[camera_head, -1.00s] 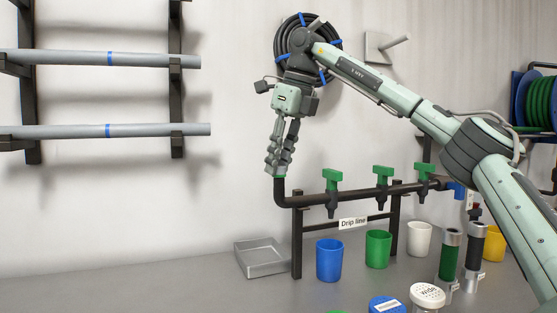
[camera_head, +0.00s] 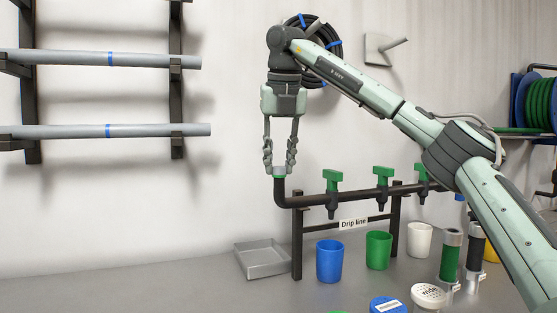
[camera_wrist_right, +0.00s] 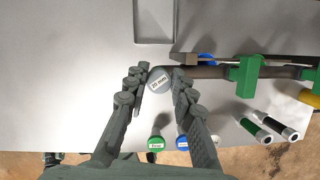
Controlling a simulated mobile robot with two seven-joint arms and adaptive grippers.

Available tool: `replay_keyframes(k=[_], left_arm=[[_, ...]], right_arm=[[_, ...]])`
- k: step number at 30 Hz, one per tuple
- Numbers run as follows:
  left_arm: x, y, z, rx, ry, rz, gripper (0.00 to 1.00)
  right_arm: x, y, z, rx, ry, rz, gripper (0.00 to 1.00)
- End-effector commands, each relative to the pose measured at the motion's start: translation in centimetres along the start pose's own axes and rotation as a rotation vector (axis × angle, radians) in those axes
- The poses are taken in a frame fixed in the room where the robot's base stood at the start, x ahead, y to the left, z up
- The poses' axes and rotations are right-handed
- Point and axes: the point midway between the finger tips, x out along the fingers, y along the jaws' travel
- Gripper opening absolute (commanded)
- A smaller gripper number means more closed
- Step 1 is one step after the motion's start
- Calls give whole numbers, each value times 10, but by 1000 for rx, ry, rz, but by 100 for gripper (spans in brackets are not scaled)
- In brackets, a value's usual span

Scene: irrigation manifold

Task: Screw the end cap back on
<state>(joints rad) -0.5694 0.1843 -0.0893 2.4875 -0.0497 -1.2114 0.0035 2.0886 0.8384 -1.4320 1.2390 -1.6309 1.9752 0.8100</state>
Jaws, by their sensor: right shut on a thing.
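In the head view the cap (camera_head: 280,170) sits at the upturned left end of the dark drip line pipe (camera_head: 305,201). My right gripper (camera_head: 280,167) points straight down over this pipe end and is shut on the cap, one finger on each side. The right wrist view also shows its fingers (camera_wrist_right: 160,87) flanking the cap. How far the cap is threaded cannot be seen. My left gripper is not in view.
Green valves (camera_head: 333,178) line the pipe, held by a dark stand (camera_head: 297,250). A grey tray (camera_head: 262,271) lies left of it. A blue cup (camera_head: 329,261), a green cup (camera_head: 378,249) and a white cup (camera_head: 419,239) stand below. The bench's left side is clear.

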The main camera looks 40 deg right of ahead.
Motion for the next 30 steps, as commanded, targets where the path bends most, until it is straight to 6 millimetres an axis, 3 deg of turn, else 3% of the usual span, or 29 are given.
replay_keyframes(k=[10, 21, 30], left_arm=[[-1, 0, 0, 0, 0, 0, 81], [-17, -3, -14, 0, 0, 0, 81], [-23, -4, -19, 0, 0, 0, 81]], right_arm=[[-1, -5, 3, 55, -6, -18, 0], [-4, -5, 3, 334, -8, -104, 0], [-3, -5, 3, 413, -8, -128, 0]])
